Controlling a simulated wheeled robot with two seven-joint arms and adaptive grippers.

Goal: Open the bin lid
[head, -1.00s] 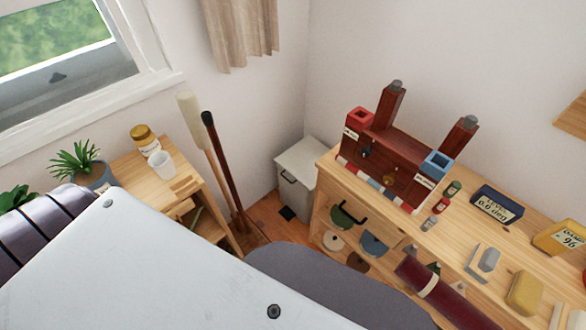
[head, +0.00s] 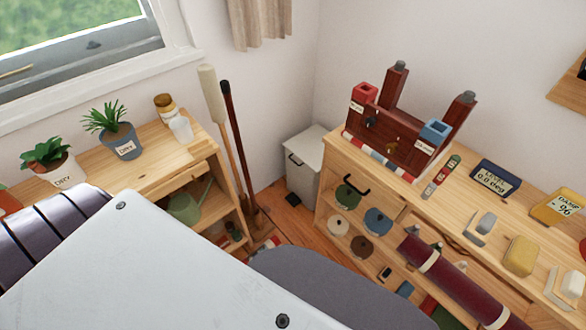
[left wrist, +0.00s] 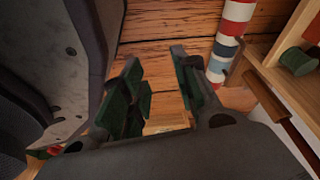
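The bin (head: 302,178) stands in the room's corner in the head view, between the two wooden shelf units. It is a pale grey box with a dark handle on its front. Its lid (head: 309,146) lies flat and closed. A small black piece (head: 293,199), perhaps a pedal, is at the foot of its front. My left gripper (left wrist: 160,78) shows in the left wrist view with its two dark green fingers apart and nothing between them, above wooden floorboards. The bin cannot be made out in that view. My right gripper is in neither view.
A broom (head: 209,83) and a dark pole (head: 228,99) lean left of the bin. A shelf unit with plants (head: 143,156) stands at left, a workbench (head: 468,218) at right. A striped red, white and blue pole (left wrist: 232,28) shows in the left wrist view.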

